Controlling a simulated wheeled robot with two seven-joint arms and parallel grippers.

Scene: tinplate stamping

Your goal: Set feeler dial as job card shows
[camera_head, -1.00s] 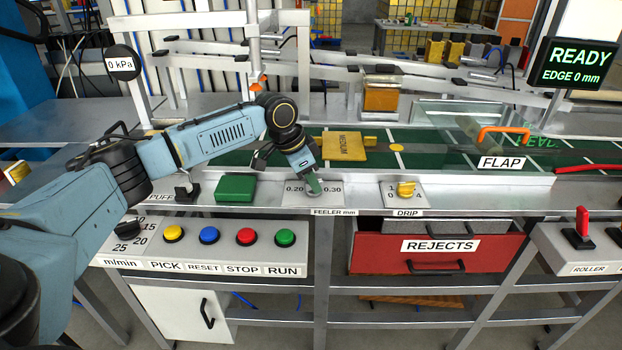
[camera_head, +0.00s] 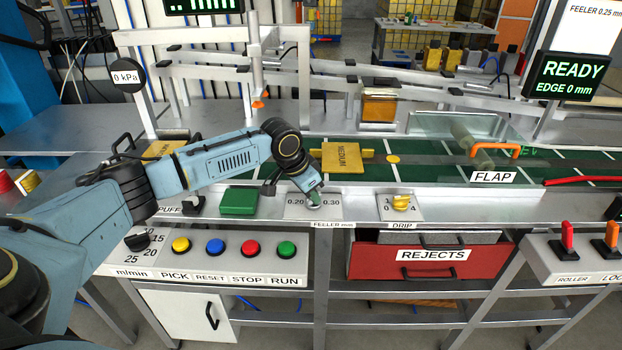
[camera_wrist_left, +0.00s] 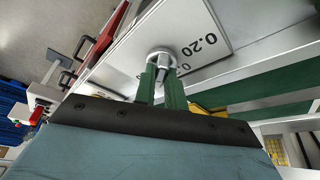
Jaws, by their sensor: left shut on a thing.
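The feeler dial is a small grey knob on a pale plate (camera_head: 328,212) marked 0.20 on the left and 0.30 on the right. In the left wrist view the knob (camera_wrist_left: 161,57) sits between the green fingertips of my left gripper (camera_wrist_left: 161,75). In the head view my left gripper (camera_head: 314,197) covers most of the knob and is shut on it, so its pointer cannot be read. The job card (camera_head: 592,25) at the top right reads FEELER 0.25 mm and is cut by the picture edge. My right gripper is not in view.
The drip dial (camera_head: 400,202) is right of the feeler plate, and a green block (camera_head: 239,201) is left of it. Below are the coloured push buttons (camera_head: 215,247) and the red REJECTS drawer (camera_head: 430,258). A display (camera_head: 568,75) reads READY, EDGE 0 mm.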

